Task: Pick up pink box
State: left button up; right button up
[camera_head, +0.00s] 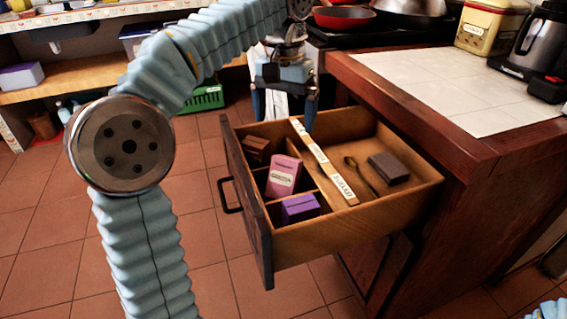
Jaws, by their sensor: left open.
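The pink box (284,176) with a white label stands slightly tilted in a left-hand compartment of the open wooden drawer (345,232). Its upper part shows; its lower part is hidden by the compartment walls. My left gripper (284,120) is open and empty, beyond the drawer's far left corner and above and behind the pink box, apart from it. Its two dark fingers point down. My right gripper is out of view; only a bit of my right arm shows at the bottom right corner.
A purple box (300,208) sits in front of the pink one and a brown box (256,149) behind it. A pale labelled strip (325,162) crosses the drawer. A spoon (361,176) and a dark box (388,168) lie right of it. The counter (450,90) rises at right.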

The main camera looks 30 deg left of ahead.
pick_arm(q)
jog(key=b, duration=0.2)
send_over(284, 164)
notch_tip(284, 164, down, 8)
jog(key=shift+s+r, duration=0.1)
jog(key=shift+r, duration=0.05)
notch_tip(284, 164, down, 6)
jog(key=shift+r+b, duration=0.1)
jog(key=shift+b, duration=0.45)
jog(key=shift+c, duration=0.3)
jog(key=c, duration=1.1)
jog(key=shift+c, duration=0.2)
jog(key=shift+r, duration=0.2)
